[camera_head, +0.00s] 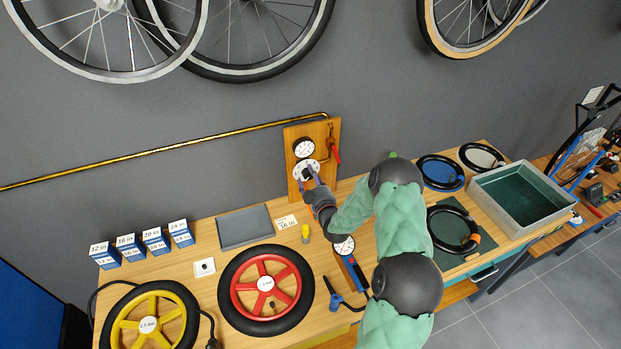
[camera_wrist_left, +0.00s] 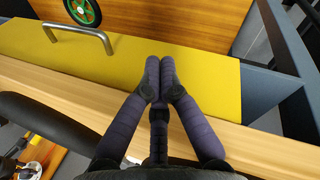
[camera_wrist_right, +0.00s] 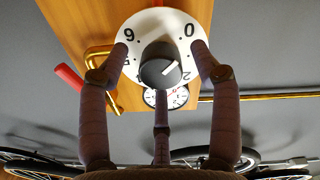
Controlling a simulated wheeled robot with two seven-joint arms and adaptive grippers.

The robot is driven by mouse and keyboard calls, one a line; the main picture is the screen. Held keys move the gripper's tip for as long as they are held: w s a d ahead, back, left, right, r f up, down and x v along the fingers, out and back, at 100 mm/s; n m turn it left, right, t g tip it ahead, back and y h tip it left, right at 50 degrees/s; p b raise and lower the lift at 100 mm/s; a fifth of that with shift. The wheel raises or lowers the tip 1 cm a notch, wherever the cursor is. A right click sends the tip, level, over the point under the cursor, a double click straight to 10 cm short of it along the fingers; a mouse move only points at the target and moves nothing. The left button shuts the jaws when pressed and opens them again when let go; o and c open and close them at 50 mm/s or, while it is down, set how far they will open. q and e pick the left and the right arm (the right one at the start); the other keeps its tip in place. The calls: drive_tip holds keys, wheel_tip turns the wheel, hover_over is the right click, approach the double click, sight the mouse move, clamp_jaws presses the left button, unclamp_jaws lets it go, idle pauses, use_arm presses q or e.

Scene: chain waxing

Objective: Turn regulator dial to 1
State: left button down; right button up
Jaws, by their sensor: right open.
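The regulator dial (camera_head: 301,170) is on a wooden wall board, below a round gauge. In the right wrist view its dark knob (camera_wrist_right: 157,70) sits on a white face (camera_wrist_right: 150,22) with numerals; 0, 6 and 2 are readable. The knob's white mark points to the right and slightly up, between 0 and 2; the 1 is not visible, with a finger over that part. My right gripper (camera_wrist_right: 159,52) is open, its fingers spread around the knob; contact is unclear. It also shows at the dial in the head view (camera_head: 311,183). My left gripper (camera_wrist_left: 158,72) is shut, with empty fingertips together.
The gauge (camera_head: 304,148) and a red-handled valve (camera_head: 335,155) are on the same board (camera_head: 322,131). Below, the bench carries a red-rimmed wheel (camera_head: 234,298), a yellow-rimmed wheel (camera_head: 187,323) and small blue-white boxes (camera_head: 154,240). A yellow drawer front (camera_wrist_left: 205,80) is near my left gripper.

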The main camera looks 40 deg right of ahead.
drive_tip(key=c, duration=1.1)
drive_tip(key=shift+f, duration=0.1)
drive_tip(key=shift+c, duration=0.2)
drive_tip(key=shift+m+b, duration=0.3)
drive_tip(key=shift+b, duration=0.1)
